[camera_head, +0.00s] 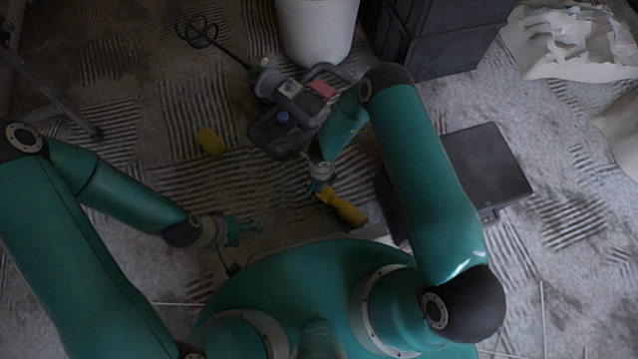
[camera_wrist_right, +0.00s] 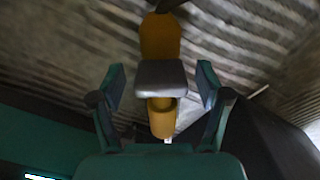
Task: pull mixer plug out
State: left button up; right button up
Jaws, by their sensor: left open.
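The mixer (camera_head: 290,108) lies on the floor, a grey power tool with a blue knob and a red patch. Its whisk (camera_head: 203,32) points up and left. A yellow connector (camera_head: 345,207) lies on the floor by my right gripper (camera_head: 321,184). In the right wrist view, the yellow connector (camera_wrist_right: 160,38) has a grey block and a second yellow part in line with it. My right gripper (camera_wrist_right: 160,85) is open, its fingers on either side of the grey block with gaps. Which part is the plug is unclear. My left gripper (camera_head: 243,230) is open, empty and apart from these.
A yellow block (camera_head: 210,141) lies left of the mixer. A dark box (camera_head: 488,165) stands right of my right arm. A white bucket (camera_head: 318,30) and dark crates (camera_head: 440,35) stand at the back, with torn pale sheets (camera_head: 565,42) at upper right. Ridged floor is free at left.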

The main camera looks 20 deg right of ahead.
jog(key=shift+d, duration=0.1)
jog(key=shift+r, duration=0.2)
notch_tip(320, 180, up, 12)
jog(key=shift+f, duration=0.25)
jog(key=shift+s, duration=0.15)
dwell(0.5)
